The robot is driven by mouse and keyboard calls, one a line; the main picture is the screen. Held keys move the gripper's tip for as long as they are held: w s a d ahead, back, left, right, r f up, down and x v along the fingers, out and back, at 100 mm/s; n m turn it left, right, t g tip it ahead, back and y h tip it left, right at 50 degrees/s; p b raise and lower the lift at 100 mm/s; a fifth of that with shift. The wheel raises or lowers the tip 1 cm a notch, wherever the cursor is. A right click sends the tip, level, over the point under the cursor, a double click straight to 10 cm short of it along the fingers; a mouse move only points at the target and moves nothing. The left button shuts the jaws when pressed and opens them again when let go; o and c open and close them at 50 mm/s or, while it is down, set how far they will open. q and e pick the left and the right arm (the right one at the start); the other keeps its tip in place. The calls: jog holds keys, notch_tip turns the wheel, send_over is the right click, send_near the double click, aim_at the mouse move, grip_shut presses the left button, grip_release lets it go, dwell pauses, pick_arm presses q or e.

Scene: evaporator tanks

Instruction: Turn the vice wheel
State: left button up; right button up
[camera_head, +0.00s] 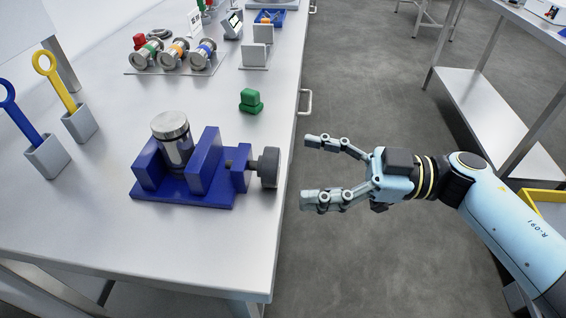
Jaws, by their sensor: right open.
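The blue vice (204,178) sits on the white bench near its right edge. A metal cylinder with a silver lid (172,138) stands upright between its jaws; I cannot tell whether they press on it. The dark grey vice wheel (269,168) is at the right end of the vice, close to the bench edge. My right gripper (308,170) is open and empty, past the bench edge. Its two fingers point left toward the wheel, one above and one below its level, without touching it. My left gripper is not in view.
A small green block (251,101) lies behind the vice. Several valve-like parts (173,55) stand farther back. Blue and yellow ring-ended tools stand in grey holders (47,157) at the left. A drawer handle (305,102) sticks out from the bench side. Open floor lies between the benches.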

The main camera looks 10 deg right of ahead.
jog(key=v, duration=0.5)
jog(key=shift+s+d, duration=0.1)
jog(key=shift+d, duration=0.1)
